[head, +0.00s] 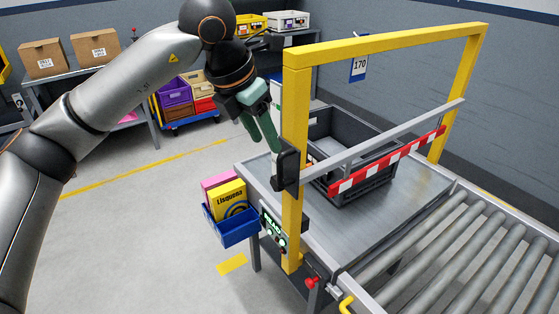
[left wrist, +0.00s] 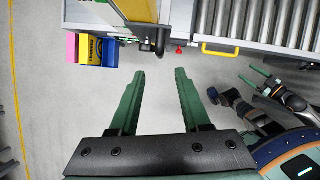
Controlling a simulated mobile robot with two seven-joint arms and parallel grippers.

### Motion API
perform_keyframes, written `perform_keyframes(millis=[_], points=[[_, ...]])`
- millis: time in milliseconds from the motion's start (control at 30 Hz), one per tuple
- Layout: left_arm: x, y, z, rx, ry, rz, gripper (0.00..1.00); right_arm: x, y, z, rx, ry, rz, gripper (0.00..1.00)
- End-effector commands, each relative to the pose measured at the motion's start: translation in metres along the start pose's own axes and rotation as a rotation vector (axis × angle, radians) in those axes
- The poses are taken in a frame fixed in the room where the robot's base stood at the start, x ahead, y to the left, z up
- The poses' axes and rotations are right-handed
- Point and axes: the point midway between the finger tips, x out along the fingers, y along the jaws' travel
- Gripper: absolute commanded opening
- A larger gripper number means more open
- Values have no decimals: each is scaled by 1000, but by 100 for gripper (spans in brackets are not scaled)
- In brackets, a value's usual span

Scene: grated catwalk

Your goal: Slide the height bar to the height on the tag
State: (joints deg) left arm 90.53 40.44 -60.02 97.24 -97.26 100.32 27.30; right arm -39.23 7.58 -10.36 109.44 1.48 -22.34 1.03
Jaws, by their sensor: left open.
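A grey height bar with a red-and-white striped strip (head: 388,160) crosses the yellow frame (head: 385,46), over a dark crate. A black slider block (head: 287,168) sits on the frame's near post at the bar's left end. A tag reading 170 (head: 359,66) hangs from the top beam. My left gripper (head: 264,143) is open and empty, left of the near post and close to the slider block. In the left wrist view its fingers (left wrist: 160,74) are apart, with a dark knob (left wrist: 160,42) beyond their tips.
The dark crate (head: 375,185) stands on a metal table beside a roller conveyor (head: 470,255). A blue bin (head: 232,229) with boxes and a small display (head: 273,227) are near the post. A red knob (head: 312,282) is low in front. Open floor lies left.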

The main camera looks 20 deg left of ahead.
Motion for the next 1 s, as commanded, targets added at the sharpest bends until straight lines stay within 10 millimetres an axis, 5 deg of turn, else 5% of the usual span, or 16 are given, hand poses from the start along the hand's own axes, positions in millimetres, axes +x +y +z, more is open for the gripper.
perform_keyframes(millis=[500, 1000], points=[[96, 0, -1, 1, 4, -2, 47, -9, -2, -14, 1, 5, -2, 77], [115, 0, -1, 1, 2, 0, 47, -10, -3, -16, 1, 6, -4, 77]])
